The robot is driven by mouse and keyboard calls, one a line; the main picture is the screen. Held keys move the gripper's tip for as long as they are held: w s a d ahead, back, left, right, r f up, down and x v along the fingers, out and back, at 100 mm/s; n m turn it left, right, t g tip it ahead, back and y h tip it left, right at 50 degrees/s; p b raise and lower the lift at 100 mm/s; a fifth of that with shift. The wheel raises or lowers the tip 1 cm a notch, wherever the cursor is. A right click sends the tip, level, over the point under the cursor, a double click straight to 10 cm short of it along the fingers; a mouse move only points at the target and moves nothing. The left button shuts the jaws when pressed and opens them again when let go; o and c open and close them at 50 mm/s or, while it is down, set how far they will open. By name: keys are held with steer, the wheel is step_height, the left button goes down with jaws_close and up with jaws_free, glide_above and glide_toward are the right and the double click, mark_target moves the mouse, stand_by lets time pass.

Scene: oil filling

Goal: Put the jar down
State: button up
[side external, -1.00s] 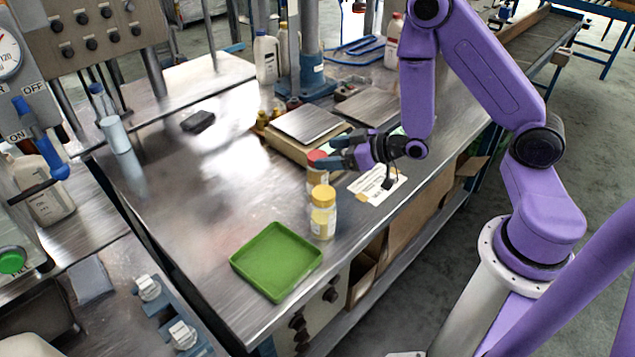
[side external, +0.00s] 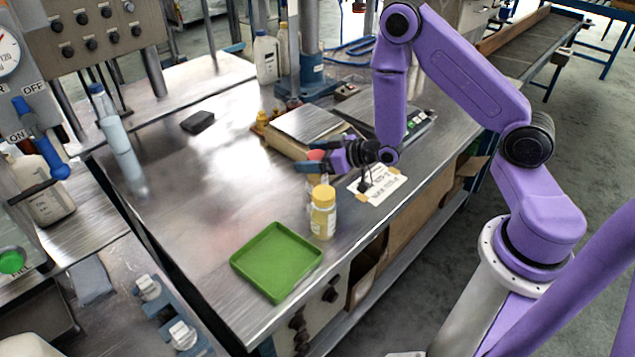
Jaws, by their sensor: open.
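A jar with a red lid (side external: 316,155) stands on the metal bench, and my gripper hides much of its body. A jar with a yellow lid (side external: 323,212) stands upright just in front of it, with yellowish contents and a pale label. My gripper (side external: 319,160) is open at the red-lidded jar, with its fingers around or beside the lid. I cannot tell whether they touch it. The green tray (side external: 277,261) lies empty near the bench's front edge.
A scale with a metal plate (side external: 307,124) stands behind the jars. A paper label (side external: 377,187) lies on the bench to the right. A black box (side external: 198,121) lies further left. The bench left of the jars is clear.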

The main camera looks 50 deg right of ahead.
steer(key=shift+w+f, duration=0.1)
steer(key=shift+w, duration=0.15)
steer(key=shift+c, duration=0.3)
jaws_close()
